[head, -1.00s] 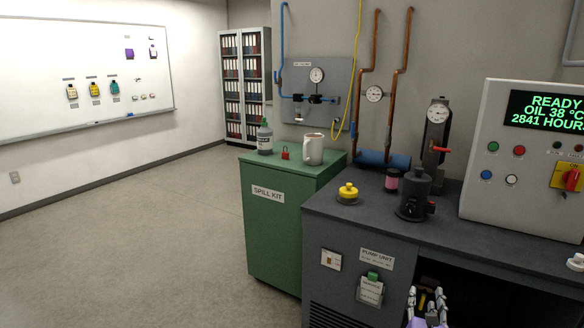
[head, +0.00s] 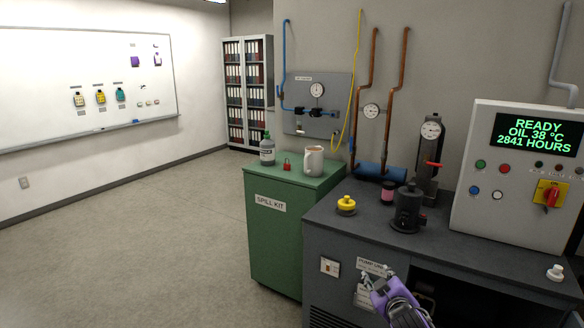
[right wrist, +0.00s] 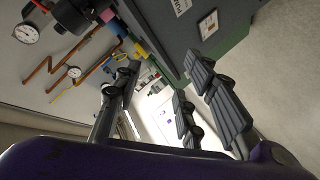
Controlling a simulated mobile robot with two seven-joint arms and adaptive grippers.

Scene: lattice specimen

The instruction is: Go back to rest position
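My right gripper (head: 376,273), with a purple body, is raised in front of the pump unit cabinet (head: 318,237) at the bottom of the head view. In the right wrist view its grey fingers (right wrist: 163,80) are spread apart, with nothing between them. It covers part of the PUMP UNIT label and the service tag on the cabinet front. My left gripper is not in view.
The dark worktop (head: 460,258) holds a yellow-capped item (head: 346,205), a black pump body (head: 408,212) and a control panel (head: 520,185). The green spill kit cabinet (head: 272,240) stands left of it, carrying a bottle, padlock and mug. The floor at left is clear.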

